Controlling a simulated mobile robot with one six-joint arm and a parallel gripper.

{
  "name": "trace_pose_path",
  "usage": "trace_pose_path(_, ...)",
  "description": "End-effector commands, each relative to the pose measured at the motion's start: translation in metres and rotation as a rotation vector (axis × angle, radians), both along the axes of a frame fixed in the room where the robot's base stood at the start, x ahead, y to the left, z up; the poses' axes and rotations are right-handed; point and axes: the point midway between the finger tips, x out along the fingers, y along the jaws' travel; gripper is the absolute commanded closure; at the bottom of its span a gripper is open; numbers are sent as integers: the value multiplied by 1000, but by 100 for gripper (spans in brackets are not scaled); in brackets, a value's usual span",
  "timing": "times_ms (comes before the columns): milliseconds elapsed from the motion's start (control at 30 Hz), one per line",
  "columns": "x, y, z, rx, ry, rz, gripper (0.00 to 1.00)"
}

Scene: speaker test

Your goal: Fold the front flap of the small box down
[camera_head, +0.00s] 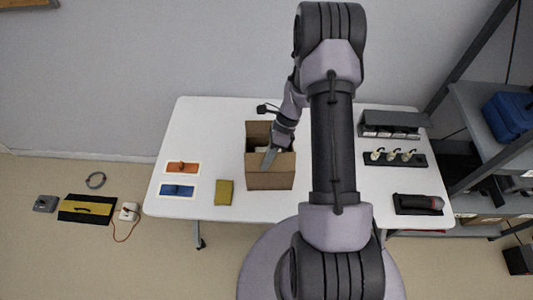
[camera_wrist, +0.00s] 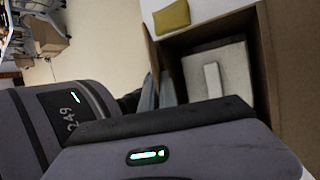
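The small box (camera_head: 270,181) is brown cardboard and stands open at the top near the middle of the white table. Its front panel (camera_head: 287,161) stands up above a faint crease, and a back panel (camera_head: 258,129) also rises. My gripper (camera_head: 269,158) points down at the box opening, close to the inner side of the front panel; contact cannot be told. In the wrist view the box wall (camera_wrist: 267,70) surrounds a pale block with a small white piece (camera_wrist: 212,79). The grey fingers (camera_wrist: 160,90) are partly hidden by my wrist, so their gap is unclear.
A yellow sponge-like block (camera_head: 224,192) lies left of the box on the table (camera_head: 215,130). Orange and blue items (camera_head: 178,190) lie on white cards farther left. A black rack (camera_head: 393,158) and a dark cylinder tool (camera_head: 418,204) are at the right. The table's front edge is close.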

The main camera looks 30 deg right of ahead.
Motion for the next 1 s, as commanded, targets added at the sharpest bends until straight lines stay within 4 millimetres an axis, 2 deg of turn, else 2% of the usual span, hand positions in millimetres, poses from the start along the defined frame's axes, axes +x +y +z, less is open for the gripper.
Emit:
trace_pose_path(400,0,0,-4,89,155,0,100)
trace_pose_path(967,0,0,-5,103,178,0,100)
trace_pose_path(1000,0,0,-5,103,178,0,91)
